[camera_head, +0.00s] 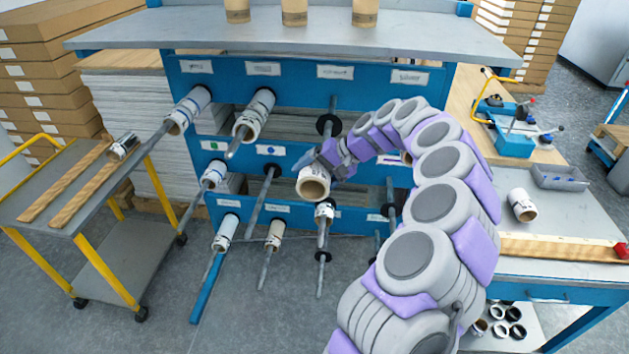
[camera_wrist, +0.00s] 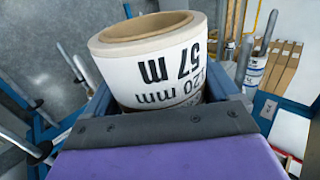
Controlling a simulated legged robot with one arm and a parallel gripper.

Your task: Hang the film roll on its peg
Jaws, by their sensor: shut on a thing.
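The film roll (camera_head: 314,184) is white with a brown cardboard core, and its open end faces the head camera. My gripper (camera_head: 328,160) is shut on it and holds it in the air before the blue peg rack (camera_head: 215,69). In the wrist view the roll (camera_wrist: 160,62), printed "57 m", sits between the fingers (camera_wrist: 168,105). Bare pegs include the upper peg (camera_head: 332,104) with a black disc and the middle-row peg (camera_head: 262,197). Other pegs carry rolls. My arm hides part of the rack's right side. I cannot tell which peg is the roll's own.
Rolls hang on pegs at the upper left (camera_head: 188,108) and bottom left (camera_head: 226,231). Long pegs stick out toward me. A trolley (camera_head: 55,208) stands left. A workbench (camera_head: 590,225) on the right bears another roll (camera_head: 522,205) and a grey tray (camera_head: 560,178).

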